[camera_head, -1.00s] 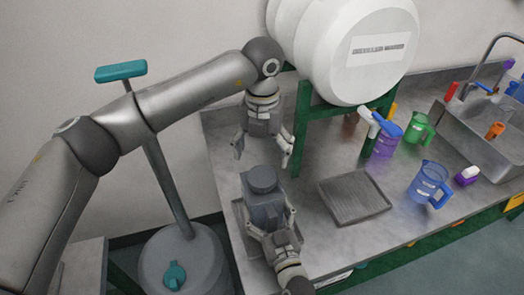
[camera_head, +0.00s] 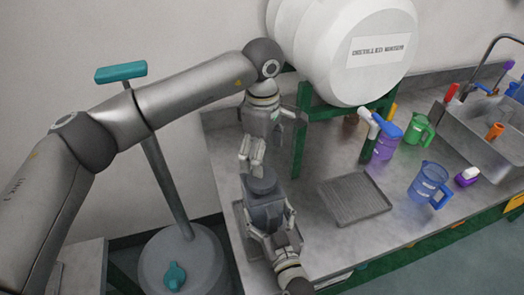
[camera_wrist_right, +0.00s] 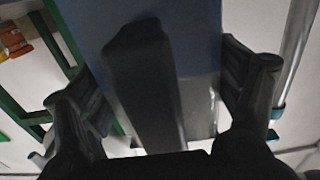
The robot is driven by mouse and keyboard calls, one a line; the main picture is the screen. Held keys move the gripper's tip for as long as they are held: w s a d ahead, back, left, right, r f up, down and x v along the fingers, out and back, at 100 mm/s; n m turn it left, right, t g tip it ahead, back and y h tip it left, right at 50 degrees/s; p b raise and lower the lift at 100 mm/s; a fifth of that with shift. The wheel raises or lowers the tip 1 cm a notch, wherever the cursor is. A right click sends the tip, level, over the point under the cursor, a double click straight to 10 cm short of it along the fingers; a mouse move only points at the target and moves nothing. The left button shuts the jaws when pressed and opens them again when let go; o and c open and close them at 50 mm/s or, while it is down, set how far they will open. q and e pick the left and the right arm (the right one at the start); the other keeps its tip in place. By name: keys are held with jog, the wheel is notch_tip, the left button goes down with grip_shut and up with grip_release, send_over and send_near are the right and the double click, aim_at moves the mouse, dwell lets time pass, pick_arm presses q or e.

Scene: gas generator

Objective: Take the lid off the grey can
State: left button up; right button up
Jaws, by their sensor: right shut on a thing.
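The grey can (camera_head: 266,214) stands upright on the bench in the head view, with its round dark lid (camera_head: 262,183) on top. My right gripper (camera_head: 271,226) comes from below and is shut on the can's body, one finger on each side. In the right wrist view the can's blue-grey face (camera_wrist_right: 202,95), with a dark raised strip, fills the middle between the fingers (camera_wrist_right: 165,105). My left gripper (camera_head: 268,140) hangs just above and behind the lid, open and empty, turned so one finger faces the camera. The gap between it and the lid is hard to judge.
A grey tray (camera_head: 352,198) lies right of the can. A white barrel (camera_head: 350,50) on a green stand (camera_head: 302,130) is close behind the left gripper. Jugs, including a blue one (camera_head: 428,183), and a sink (camera_head: 480,125) are farther right. The bench's left edge is near the can.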

pick_arm(q)
jog(key=m, duration=0.3)
jog(key=shift+m, duration=0.3)
jog(key=m, duration=1.4)
jog(key=shift+f+m, duration=0.4)
notch_tip(320, 180, down, 7)
jog(key=shift+f, duration=0.15)
